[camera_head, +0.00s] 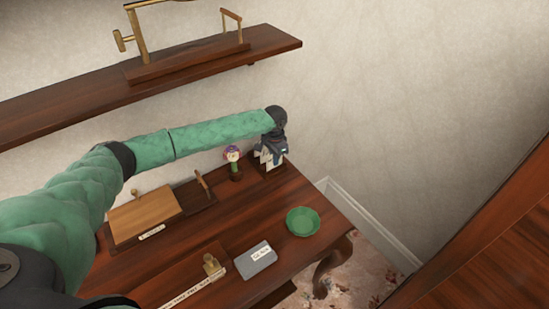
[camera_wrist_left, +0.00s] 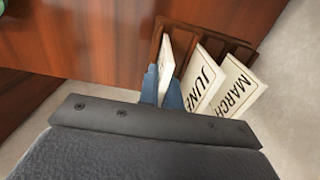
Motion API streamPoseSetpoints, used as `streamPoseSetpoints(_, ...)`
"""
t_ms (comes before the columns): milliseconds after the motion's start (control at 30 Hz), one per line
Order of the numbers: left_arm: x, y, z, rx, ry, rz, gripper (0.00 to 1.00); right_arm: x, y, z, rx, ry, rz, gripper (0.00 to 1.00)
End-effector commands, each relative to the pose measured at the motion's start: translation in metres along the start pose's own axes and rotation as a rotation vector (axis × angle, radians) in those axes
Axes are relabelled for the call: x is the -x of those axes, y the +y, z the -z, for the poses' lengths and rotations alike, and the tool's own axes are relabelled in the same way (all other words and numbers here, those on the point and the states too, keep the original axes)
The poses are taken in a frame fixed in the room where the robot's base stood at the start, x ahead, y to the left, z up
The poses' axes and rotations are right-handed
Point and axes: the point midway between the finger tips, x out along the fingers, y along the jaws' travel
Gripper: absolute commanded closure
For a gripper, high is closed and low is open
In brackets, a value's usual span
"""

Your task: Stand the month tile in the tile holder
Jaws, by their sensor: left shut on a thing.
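The tile holder (camera_wrist_left: 160,42) is a dark brown wooden rack with slots, at the back right of the desk; in the head view my gripper partly hides it. Two cream tiles lean in it, marked JUNE (camera_wrist_left: 203,82) and MARCH (camera_wrist_left: 236,90). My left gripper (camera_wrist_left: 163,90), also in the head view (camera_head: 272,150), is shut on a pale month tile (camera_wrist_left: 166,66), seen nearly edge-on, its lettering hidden. This tile is at the leftmost slot in the wrist view, beside JUNE. I cannot tell whether its lower edge rests on the slot floor. My right gripper is not in view.
A small figure with a purple top (camera_head: 233,156) stands close left of the holder. A wall shelf (camera_head: 150,87) hangs above the arm.

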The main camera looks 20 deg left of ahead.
Motion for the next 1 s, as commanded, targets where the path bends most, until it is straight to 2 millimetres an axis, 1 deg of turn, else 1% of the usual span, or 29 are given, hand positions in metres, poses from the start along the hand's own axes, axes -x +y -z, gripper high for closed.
streamPoseSetpoints(67,-0.001,0.0,0.0,0.0,0.0,0.0,1.0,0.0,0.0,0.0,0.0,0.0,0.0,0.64)
streamPoseSetpoints(100,-0.002,0.0,0.0,0.0,0.0,0.0,0.92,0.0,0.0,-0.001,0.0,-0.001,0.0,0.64)
streamPoseSetpoints(167,-0.002,0.0,0.0,0.0,0.0,0.0,0.8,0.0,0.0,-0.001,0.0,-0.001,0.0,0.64)
streamPoseSetpoints(200,-0.002,0.0,0.0,0.0,0.0,0.0,0.72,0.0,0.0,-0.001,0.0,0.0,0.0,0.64)
streamPoseSetpoints(467,-0.001,0.0,0.0,0.0,0.0,0.0,0.72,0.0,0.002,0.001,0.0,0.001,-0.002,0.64)
streamPoseSetpoints(633,0.005,0.0,0.0,0.0,0.001,0.0,0.72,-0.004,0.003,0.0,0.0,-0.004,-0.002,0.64)
streamPoseSetpoints(667,0.008,0.0,0.0,-0.001,0.001,0.001,0.72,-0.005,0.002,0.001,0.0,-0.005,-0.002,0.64)
streamPoseSetpoints(733,0.017,0.0,0.001,0.0,0.002,0.001,0.72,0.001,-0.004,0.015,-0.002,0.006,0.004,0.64)
streamPoseSetpoints(800,0.029,0.0,0.001,-0.001,0.003,0.001,0.72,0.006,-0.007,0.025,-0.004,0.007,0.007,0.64)
streamPoseSetpoints(1000,0.059,0.0,0.001,0.0,0.002,0.0,0.72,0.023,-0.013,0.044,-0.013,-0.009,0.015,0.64)
